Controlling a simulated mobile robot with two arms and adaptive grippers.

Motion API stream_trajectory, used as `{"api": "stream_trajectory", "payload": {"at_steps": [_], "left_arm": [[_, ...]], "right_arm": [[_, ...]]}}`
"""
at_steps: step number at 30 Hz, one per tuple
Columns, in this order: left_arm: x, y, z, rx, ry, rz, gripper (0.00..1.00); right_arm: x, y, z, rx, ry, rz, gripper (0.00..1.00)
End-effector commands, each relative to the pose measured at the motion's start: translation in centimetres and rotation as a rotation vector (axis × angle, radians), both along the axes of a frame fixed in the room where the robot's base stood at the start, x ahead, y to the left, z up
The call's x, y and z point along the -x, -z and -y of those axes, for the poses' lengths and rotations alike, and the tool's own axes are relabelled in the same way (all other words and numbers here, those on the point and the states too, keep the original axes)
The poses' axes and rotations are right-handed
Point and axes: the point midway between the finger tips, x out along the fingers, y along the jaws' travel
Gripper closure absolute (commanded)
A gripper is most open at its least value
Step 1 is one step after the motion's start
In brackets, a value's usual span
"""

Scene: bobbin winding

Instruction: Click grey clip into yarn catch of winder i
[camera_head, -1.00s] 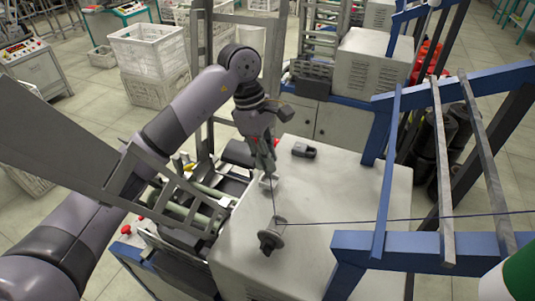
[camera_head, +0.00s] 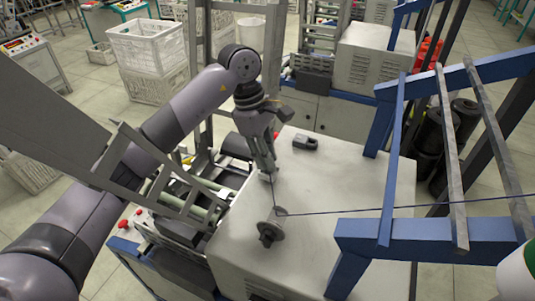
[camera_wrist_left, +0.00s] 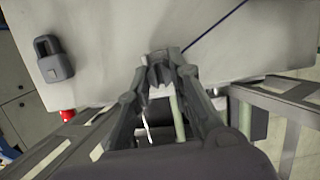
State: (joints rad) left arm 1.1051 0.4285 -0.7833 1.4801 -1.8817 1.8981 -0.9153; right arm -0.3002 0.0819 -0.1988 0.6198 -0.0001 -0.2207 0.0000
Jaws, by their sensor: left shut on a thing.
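My left gripper (camera_head: 266,170) is shut, low over the left part of the pale machine top (camera_head: 330,205). In the left wrist view its fingers (camera_wrist_left: 165,68) close on a small grey piece (camera_wrist_left: 158,72), which looks like the grey clip; the fingers hide much of it.
A dark grey padlock-shaped object (camera_head: 305,142) lies on the machine top behind my gripper; it also shows in the left wrist view (camera_wrist_left: 54,60). A blue frame with grey bars (camera_head: 388,160) stands over the right side. White crates (camera_head: 148,45) stand at the back left.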

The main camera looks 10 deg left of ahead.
Motion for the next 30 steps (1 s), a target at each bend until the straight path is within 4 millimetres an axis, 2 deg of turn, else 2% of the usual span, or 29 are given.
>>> {"api": "stream_trajectory", "payload": {"at_steps": [7,13,14,15,24,30], "left_arm": [[0.01,0.89,-0.01,0.000,0.000,0.000,1.00],[0.02,0.71,0.01,0.000,0.000,0.000,1.00],[0.01,0.70,0.00,0.000,0.000,0.000,0.80],[0.02,0.70,0.01,0.000,0.000,0.001,0.77],[0.02,0.72,0.01,0.000,0.000,0.000,0.58],[0.03,0.73,0.02,0.000,0.000,0.000,0.58]], "right_arm": [[0.03,0.80,-0.02,0.000,0.000,0.000,0.65],[0.03,0.63,-0.04,-0.001,0.000,0.000,0.65],[0.03,0.61,-0.04,-0.001,-0.001,0.000,0.65],[0.03,0.61,-0.05,-0.001,-0.001,0.000,0.65],[0.03,0.62,-0.24,-0.003,0.000,0.000,0.65],[0.02,0.62,-0.37,-0.004,0.000,0.000,0.65]]}}
